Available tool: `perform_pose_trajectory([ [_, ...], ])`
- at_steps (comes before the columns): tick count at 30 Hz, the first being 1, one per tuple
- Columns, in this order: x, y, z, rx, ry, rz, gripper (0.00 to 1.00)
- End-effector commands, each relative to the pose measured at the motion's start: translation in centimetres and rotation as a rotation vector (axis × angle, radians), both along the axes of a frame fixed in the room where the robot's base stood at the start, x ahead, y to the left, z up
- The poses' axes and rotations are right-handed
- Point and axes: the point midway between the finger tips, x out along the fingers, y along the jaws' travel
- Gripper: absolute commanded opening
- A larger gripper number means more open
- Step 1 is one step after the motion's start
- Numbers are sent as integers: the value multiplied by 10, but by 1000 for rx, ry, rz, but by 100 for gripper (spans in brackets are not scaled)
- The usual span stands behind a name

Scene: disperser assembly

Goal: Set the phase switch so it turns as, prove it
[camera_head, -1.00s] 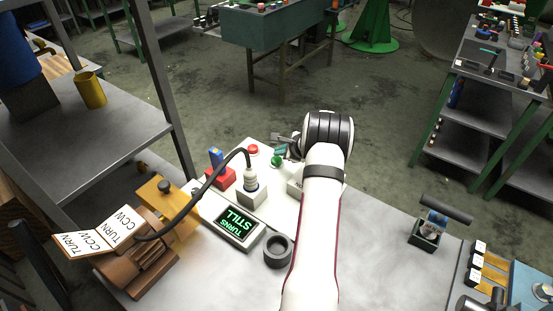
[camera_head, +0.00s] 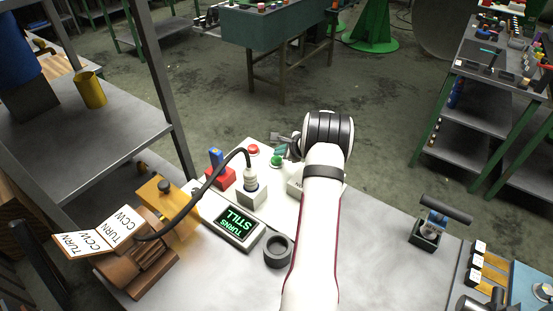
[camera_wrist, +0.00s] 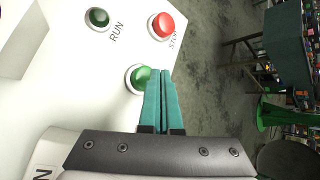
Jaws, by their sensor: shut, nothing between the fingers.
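My gripper (camera_wrist: 161,72) is shut and empty, its teal fingers pressed together. In the wrist view its tips are beside a bright green round button (camera_wrist: 139,77) on the white panel; contact cannot be told. A dark green round part (camera_wrist: 97,18) is beside the word RUN, and a red button (camera_wrist: 161,25) is by STOP. In the head view, a blue lever (camera_head: 216,155) stands upright on a red base (camera_head: 220,177); I cannot tell if it is the phase switch. The display (camera_head: 234,224) reads TURNS STILL. Cards (camera_head: 97,232) on a wooden stand read TURN CCW.
A black cable (camera_head: 200,192) arches from a plug (camera_head: 250,179) to the stand. A black ring (camera_head: 278,250) lies beside the display. A black-handled device (camera_head: 425,233) stands at the right of the table. The tabletop between my arm and that device is clear.

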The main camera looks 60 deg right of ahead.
Motion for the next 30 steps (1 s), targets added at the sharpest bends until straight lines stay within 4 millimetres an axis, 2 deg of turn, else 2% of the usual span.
perform_pose_trajectory([
  [20, 0, 0, 0, 0, 0, 0, 0],
  [30, 0, 0, -9, 0, 0, 0, 0],
])
